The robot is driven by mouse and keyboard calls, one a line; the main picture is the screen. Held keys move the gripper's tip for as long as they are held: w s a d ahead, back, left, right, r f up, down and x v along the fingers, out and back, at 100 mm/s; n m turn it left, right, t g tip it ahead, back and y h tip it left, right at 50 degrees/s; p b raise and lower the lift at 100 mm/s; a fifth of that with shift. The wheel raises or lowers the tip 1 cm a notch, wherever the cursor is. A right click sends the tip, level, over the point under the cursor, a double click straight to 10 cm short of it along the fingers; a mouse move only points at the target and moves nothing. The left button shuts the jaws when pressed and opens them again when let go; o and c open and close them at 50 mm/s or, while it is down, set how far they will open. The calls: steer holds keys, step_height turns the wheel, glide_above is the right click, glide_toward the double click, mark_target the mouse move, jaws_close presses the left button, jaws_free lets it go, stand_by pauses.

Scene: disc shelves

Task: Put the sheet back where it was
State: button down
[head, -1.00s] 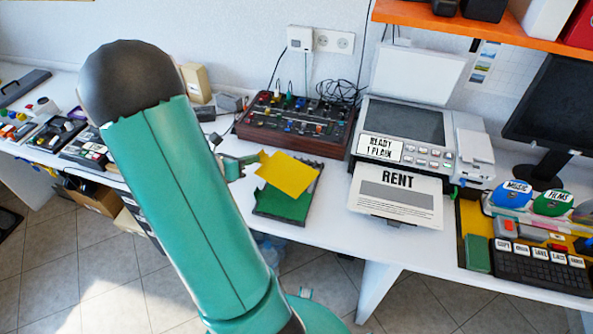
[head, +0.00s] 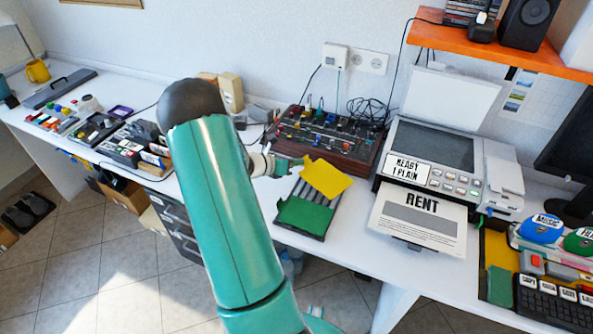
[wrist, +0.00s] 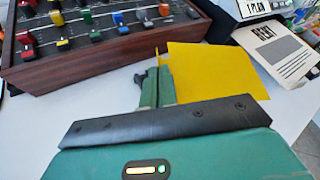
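A yellow sheet (head: 328,178) is held by my gripper (head: 298,163), which grips it at its left edge. In the wrist view the yellow sheet (wrist: 215,72) extends right from the gripper (wrist: 157,75), with a small yellow strip showing left of the finger. In the head view the sheet overlaps the upper part of a dark slotted tray (head: 318,194). I cannot tell its exact height above it. A green sheet (head: 305,214) lies at the tray's front. A printed RENT sheet (head: 420,222) sticks out of the printer (head: 432,150).
A wooden-sided control box (head: 330,140) with coloured knobs stands just behind the tray. The printer's display reads READY 1 PLAIN. A keyboard (head: 550,302) and disc holders are at the right. Bins of small parts (head: 100,128) are at the left. White desk (head: 345,235) is bare in front of the printer.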

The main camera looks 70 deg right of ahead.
steer(key=d+f, duration=0.2)
steer(key=f, duration=0.1)
steer(key=shift+w+d+f, duration=0.15)
steer(key=shift+w+d, duration=0.15)
steer(key=shift+w, duration=0.05)
steer(key=shift+f, duration=1.45)
steer(key=shift+f, duration=0.4)
steer(key=c, duration=1.7)
jaws_free()
steer(key=shift+c, duration=0.2)
steer(key=shift+r, duration=0.1)
steer(key=shift+r, duration=0.3)
steer(key=v, duration=1.2)
